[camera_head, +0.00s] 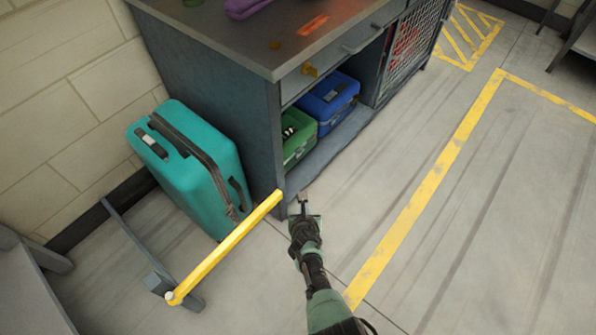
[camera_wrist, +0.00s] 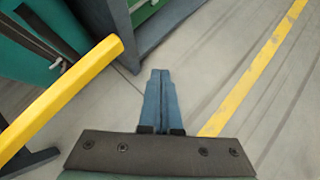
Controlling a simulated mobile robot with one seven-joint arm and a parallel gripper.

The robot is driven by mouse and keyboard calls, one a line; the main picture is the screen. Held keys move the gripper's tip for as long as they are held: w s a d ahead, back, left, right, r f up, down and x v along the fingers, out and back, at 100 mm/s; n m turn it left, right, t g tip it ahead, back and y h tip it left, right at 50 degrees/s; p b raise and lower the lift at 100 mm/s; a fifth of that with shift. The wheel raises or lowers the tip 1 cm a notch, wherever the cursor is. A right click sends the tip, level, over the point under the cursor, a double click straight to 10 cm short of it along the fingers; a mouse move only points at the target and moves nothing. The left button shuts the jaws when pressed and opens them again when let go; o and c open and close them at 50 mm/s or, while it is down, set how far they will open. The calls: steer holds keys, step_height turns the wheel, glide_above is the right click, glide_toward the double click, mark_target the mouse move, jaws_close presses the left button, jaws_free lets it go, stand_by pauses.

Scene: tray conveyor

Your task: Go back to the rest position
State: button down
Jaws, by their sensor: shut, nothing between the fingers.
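My gripper (camera_head: 303,198) is in the lower middle of the head view, at the end of my outstretched arm, in front of the workbench's near corner. In the wrist view its two blue-grey fingers (camera_wrist: 157,100) lie together, shut with nothing between them. Below them in that view is only grey floor. The gripper is just right of the end of a yellow bar (camera_head: 225,247). The bar also shows at the left of the wrist view (camera_wrist: 65,92). The head view does not clearly show whether the gripper and bar touch.
A grey workbench (camera_head: 215,110) stands ahead, with a green box (camera_head: 297,150) and a blue box (camera_head: 328,105) on its lower shelf. A teal suitcase (camera_head: 190,165) leans beside it. The yellow bar joins a dark floor stand (camera_head: 150,262). Open floor (camera_head: 470,220) lies to the right.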

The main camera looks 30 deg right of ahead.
steer(key=shift+s+d+r+p, duration=0.2)
steer(key=shift+s+r+p, duration=0.3)
steer(key=shift+s+p, duration=0.05)
steer(key=shift+s+d+r+p, duration=0.15)
steer(key=shift+s+r+p, duration=0.35)
